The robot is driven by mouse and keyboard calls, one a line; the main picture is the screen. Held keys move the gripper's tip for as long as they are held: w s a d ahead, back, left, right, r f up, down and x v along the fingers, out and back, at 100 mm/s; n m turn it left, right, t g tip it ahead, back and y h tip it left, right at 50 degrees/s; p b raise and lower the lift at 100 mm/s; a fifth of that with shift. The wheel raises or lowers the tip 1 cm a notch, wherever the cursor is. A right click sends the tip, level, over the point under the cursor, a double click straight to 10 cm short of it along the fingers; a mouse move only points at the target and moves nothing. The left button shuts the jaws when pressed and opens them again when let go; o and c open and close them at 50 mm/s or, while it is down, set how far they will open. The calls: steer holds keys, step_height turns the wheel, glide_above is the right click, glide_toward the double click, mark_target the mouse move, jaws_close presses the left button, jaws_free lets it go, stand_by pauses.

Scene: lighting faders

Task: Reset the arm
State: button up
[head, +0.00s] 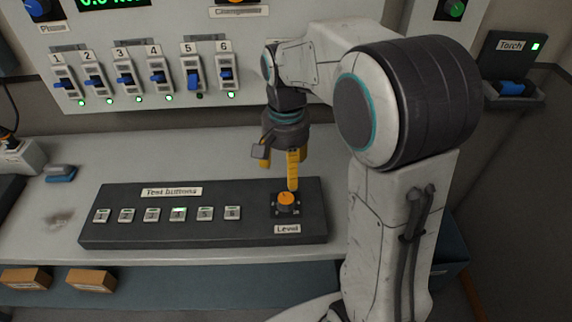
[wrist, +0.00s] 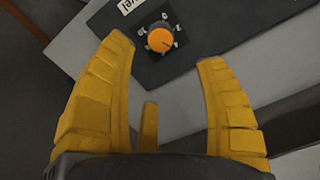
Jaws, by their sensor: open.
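My gripper (head: 280,168) has yellow fingers and points down above the right end of the dark test-button box (head: 255,187). In the wrist view my gripper (wrist: 168,60) is open, with its fingers spread and nothing between them. The orange Level knob (head: 287,199) sits on the box just below the fingertips. The knob also shows in the wrist view (wrist: 162,39), beyond the fingertips and apart from them. My arm is bent forward over the bench.
A wall panel holds a row of numbered blue-handled faders (head: 140,80) with green lights; light 5 looks dark. Several numbered buttons (head: 178,214) line the box. A Torch holder (head: 512,88) is at the right. A blue-and-grey block (head: 60,173) lies left, where the bench (head: 140,158) is mostly clear.

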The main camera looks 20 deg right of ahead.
stand_by(0.5)
steer(key=s+f+n, duration=0.3)
steer(key=s+n, duration=0.2)
steer(key=n, duration=0.1)
steer(key=s+r+t, duration=0.1)
steer(key=s+r, duration=0.2)
steer(key=s, duration=0.2)
steer(key=s+r+n+t+p, duration=0.1)
steer(key=s+r+t, duration=0.1)
steer(key=s, duration=0.4)
steer(key=shift+r, duration=0.65)
steer(key=shift+s, duration=0.1)
